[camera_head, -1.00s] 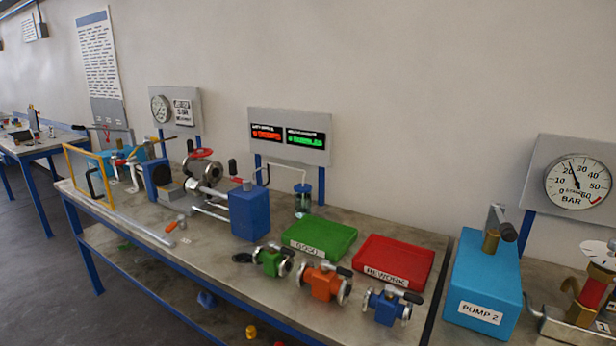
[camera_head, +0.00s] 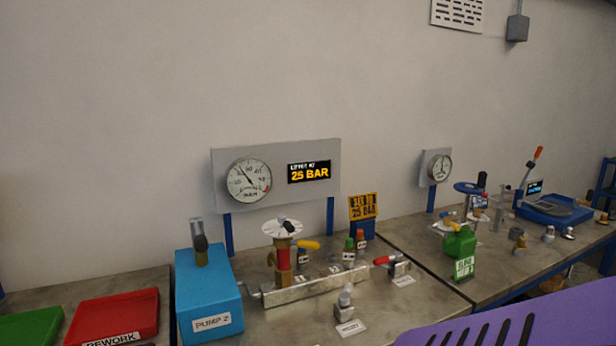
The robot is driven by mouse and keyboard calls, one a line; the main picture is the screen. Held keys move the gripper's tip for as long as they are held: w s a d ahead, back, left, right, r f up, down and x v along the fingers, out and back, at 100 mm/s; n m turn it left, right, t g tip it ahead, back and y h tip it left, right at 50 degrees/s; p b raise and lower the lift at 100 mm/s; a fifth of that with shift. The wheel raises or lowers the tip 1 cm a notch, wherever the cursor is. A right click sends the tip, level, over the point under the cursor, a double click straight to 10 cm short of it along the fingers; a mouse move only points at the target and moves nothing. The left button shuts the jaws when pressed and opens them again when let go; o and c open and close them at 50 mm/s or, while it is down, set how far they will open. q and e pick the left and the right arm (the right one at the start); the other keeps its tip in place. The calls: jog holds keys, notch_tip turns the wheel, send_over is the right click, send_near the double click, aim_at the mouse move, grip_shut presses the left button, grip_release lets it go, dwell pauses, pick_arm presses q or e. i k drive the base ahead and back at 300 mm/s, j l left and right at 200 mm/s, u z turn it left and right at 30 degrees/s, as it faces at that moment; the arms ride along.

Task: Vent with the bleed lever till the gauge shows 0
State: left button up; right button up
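A round white gauge (camera_head: 249,180) hangs on a grey panel at the centre left. Its needle points up and left, away from the low end; the exact reading is too small to tell. Below it a brass and red valve with a pale round top (camera_head: 282,228) stands on a metal block (camera_head: 315,289). A red-handled lever (camera_head: 385,260) sits at the block's right. I cannot tell which one is the bleed lever. The blue pump box (camera_head: 210,298), labelled PUMP 2, stands left. Neither gripper is in view.
A display (camera_head: 309,172) shows 25 BAR. A yellow sign (camera_head: 362,207) stands behind small valves. A red REWORK tray (camera_head: 112,317) lies left. A green block (camera_head: 459,243) stands right. A purple slotted surface (camera_head: 510,322) covers the lower right corner.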

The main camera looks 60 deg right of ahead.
aim_at(398, 256)
jog(key=z, duration=2.3)
